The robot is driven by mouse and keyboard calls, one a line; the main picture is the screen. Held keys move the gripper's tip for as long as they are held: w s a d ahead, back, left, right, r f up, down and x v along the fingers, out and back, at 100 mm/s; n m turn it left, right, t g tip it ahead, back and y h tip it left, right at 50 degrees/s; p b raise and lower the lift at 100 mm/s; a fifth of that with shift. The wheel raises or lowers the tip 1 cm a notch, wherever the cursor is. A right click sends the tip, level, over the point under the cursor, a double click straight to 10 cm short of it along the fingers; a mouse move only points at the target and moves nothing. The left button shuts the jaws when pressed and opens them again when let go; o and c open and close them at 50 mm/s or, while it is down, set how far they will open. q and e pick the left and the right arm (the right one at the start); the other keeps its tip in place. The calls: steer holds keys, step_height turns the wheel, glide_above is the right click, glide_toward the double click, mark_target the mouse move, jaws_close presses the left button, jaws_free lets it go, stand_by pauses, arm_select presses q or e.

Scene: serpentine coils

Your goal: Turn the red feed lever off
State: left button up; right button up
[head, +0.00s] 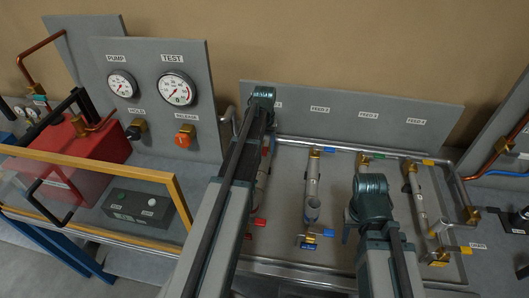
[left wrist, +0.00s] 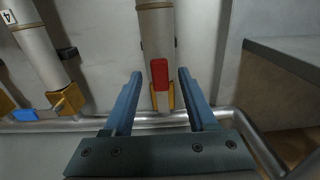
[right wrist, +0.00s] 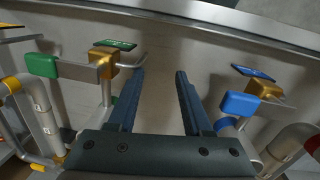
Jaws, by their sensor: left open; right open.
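The red feed lever (left wrist: 160,72) shows in the left wrist view, lying in line with its grey pipe near a brass valve (left wrist: 171,97). My left gripper (left wrist: 160,78) is open, with one finger on each side of the lever and a visible gap on both sides. In the head view a little red (head: 272,144) shows beside my left wrist, which hides most of that spot. My right gripper (right wrist: 160,72) is open and empty in the right wrist view, between a green lever (right wrist: 42,64) and a blue lever (right wrist: 240,103).
Another blue lever (left wrist: 40,115) is left of my left gripper. A metal rail (left wrist: 100,124) runs beside the red valve. A gauge panel (head: 150,75) and an orange knob (head: 183,140) stand to the left.

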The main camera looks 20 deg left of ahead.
arm_select(q)
jaws_close()
stand_by(0.3)
stand_by(1.2)
